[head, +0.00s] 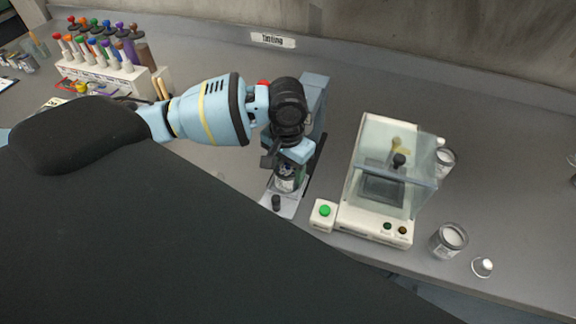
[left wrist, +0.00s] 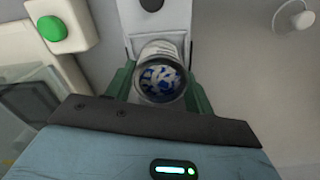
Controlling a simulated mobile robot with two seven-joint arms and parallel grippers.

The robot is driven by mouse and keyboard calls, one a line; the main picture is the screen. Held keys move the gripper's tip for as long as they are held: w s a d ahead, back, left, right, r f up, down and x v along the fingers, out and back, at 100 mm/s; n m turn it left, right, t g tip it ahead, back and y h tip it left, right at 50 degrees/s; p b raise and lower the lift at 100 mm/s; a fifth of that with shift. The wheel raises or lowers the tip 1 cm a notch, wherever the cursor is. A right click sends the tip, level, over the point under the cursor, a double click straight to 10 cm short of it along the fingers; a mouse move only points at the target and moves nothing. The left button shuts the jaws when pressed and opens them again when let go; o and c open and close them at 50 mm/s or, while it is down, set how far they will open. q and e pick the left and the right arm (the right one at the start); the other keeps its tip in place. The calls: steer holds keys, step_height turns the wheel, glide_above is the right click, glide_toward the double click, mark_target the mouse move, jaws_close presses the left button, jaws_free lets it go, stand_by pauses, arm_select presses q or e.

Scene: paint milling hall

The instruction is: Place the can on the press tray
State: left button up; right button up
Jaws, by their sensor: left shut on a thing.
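The can (head: 285,183) is a small clear-sided cylinder, and in the left wrist view the can (left wrist: 162,80) shows a round end with a blue and white pattern. My left gripper (head: 288,172) is shut on it, with the green fingers (left wrist: 160,88) on either side. The light grey press tray (head: 283,209) lies below and in front of the can; the tray also shows in the left wrist view (left wrist: 175,17). Whether the can touches the tray I cannot tell. The blue-grey press (head: 314,92) stands behind, partly hidden by my left arm. My right gripper is not in view.
A white box with a green button (head: 324,212) stands right of the tray, beside a glass-hooded device (head: 386,230). Jars (head: 449,240) stand farther right. A rack of colourful tubes (head: 104,70) stands at the back left. The back middle of the bench is clear.

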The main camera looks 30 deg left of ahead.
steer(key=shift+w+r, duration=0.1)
arm_select(q)
steer(key=o, duration=1.1)
steer(key=shift+c, duration=0.2)
steer(key=shift+r, duration=0.2)
step_height(320, 180, up, 12)
steer(key=p, duration=0.1)
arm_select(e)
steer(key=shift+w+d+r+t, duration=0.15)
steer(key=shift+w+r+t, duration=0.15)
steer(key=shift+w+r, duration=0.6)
arm_select(q)
steer(key=shift+f, duration=0.1)
